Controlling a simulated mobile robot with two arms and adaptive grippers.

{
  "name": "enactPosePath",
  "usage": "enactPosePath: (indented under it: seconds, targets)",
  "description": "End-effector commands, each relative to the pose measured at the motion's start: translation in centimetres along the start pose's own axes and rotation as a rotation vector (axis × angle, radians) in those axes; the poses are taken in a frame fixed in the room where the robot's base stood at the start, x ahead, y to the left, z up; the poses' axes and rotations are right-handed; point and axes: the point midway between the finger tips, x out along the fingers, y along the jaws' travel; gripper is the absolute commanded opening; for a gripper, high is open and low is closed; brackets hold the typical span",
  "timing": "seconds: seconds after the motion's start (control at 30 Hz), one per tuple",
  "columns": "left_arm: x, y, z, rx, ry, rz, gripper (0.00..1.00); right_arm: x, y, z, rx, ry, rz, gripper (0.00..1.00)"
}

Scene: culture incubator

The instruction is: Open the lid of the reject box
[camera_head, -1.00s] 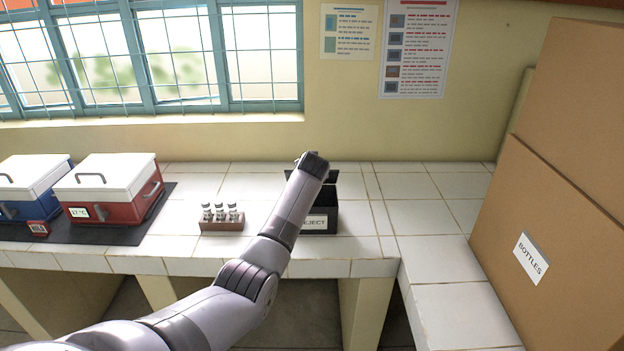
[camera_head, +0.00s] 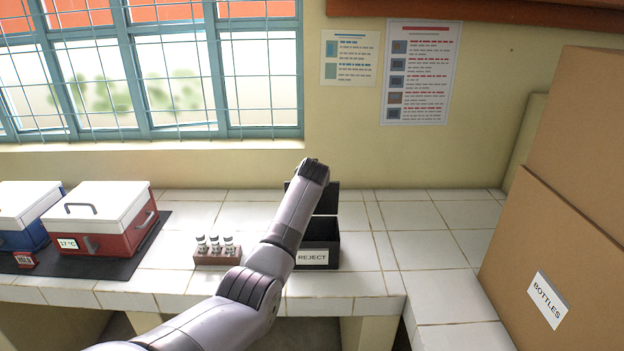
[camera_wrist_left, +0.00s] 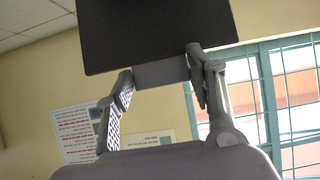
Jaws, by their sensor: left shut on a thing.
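The black reject box (camera_head: 322,259) stands on the tiled counter in the head view, with a white REJECT label on its front. Its dark lid (camera_head: 328,202) is raised and stands roughly upright at the back of the box, so the top is open. My left arm reaches over the box's left side and hides part of it. In the left wrist view the lid (camera_wrist_left: 155,32) is a dark panel, and my left gripper (camera_wrist_left: 160,76) is shut on the grey tab at its edge. In the head view the fingertips are hidden behind my wrist. My right gripper is not in view.
A rack of small vials (camera_head: 217,256) stands just left of the box. A red cooler (camera_head: 103,228) and a blue cooler (camera_head: 25,232) sit on a dark mat further left. A large BOTTLES carton (camera_head: 560,230) stands at the right. The counter right of the box is clear.

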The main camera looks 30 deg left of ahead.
Motion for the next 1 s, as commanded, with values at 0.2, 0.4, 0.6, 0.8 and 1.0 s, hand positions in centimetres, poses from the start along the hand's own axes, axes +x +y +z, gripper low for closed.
enactPosePath:
  seconds: [0.2, 0.4, 0.6, 0.8, 1.0]
  targets:
    - [-0.08, 0.00, -0.37, 0.000, 0.009, 0.002, 0.00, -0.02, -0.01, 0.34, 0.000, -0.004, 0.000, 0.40]
    - [-0.08, 0.00, -0.35, 0.000, 0.008, 0.001, 0.56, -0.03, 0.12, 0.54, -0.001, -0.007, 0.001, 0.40]
    - [-0.04, 0.00, -0.18, 0.000, 0.004, 0.001, 0.69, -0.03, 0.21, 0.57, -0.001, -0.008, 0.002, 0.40]
    - [-0.03, 0.02, -0.09, 0.001, 0.002, 0.001, 0.70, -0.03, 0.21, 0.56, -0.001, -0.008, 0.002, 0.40]
    - [-0.22, 0.04, -0.06, 0.001, 0.003, 0.001, 0.70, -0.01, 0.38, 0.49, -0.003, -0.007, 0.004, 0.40]
